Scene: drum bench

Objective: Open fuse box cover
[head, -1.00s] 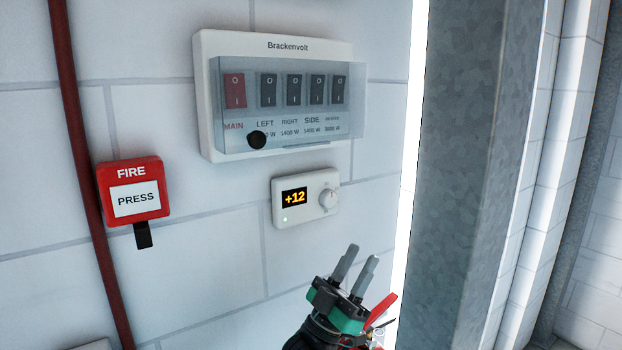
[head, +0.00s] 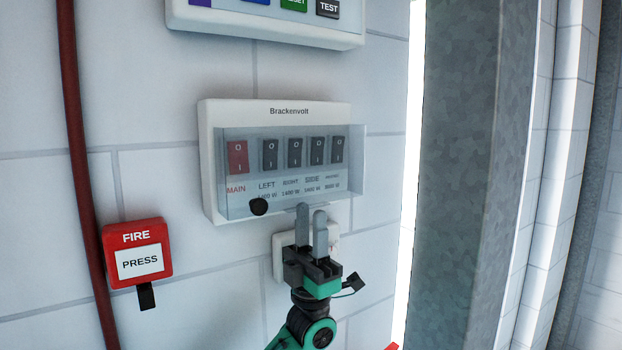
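The Brackenvolt fuse box (head: 210,150) is a white unit on the tiled wall. Its clear cover (head: 345,185) is shut over one red MAIN switch and a row of dark switches. A round black knob (head: 258,207) sits at the cover's lower left. My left gripper (head: 311,211) points up in front of the box's lower edge, to the right of the knob. Its two grey fingers stand a little apart with nothing between them. I cannot tell whether a fingertip touches the cover. My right gripper is not in view.
A white thermostat (head: 279,262) below the box is mostly hidden behind my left gripper. A red FIRE button box (head: 137,236) and a red pipe (head: 82,170) are at left. A panel with coloured buttons (head: 260,30) is above. A grey metal post (head: 460,170) stands at right.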

